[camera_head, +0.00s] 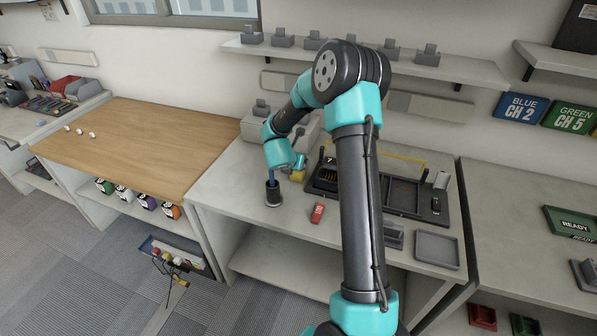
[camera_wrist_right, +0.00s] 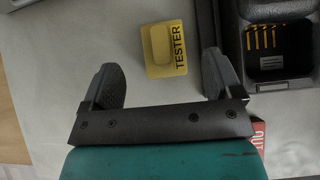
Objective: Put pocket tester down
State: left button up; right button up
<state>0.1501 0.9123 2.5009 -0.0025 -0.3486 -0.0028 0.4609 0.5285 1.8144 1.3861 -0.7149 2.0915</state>
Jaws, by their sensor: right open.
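The pocket tester (camera_wrist_right: 178,48) is a small yellow block marked TESTER. It lies on the grey worktop between and just beyond the fingertips of my right gripper (camera_wrist_right: 162,70), with clear gaps on both sides. A paler rounded patch shows on its face; I cannot tell whether this is a separate piece. In the head view, the yellow tester (camera_head: 297,175) shows just below my right gripper (camera_head: 291,165), near the wall-side part of the bench. My right gripper is open and holds nothing. My left gripper is not in view.
A dark slotted charger (camera_wrist_right: 280,40) with yellow strips stands right of the gripper. A red block (camera_head: 317,213) and a dark cup (camera_head: 273,194) stand nearer the bench front. A grey tray (camera_head: 437,250) sits at right. The wooden bench (camera_head: 140,140) is mostly clear.

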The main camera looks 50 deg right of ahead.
jog(key=shift+w+d+f, duration=0.1)
jog(key=shift+d+f, duration=0.05)
jog(key=shift+f, duration=0.05)
jog(key=shift+d+x, duration=0.2)
jog(key=shift+x, duration=2.4)
jog(key=shift+r, duration=0.15)
jog(key=shift+c, duration=0.2)
jog(key=c, duration=1.1)
jog(key=shift+c, duration=0.3)
jog(key=shift+r, duration=0.15)
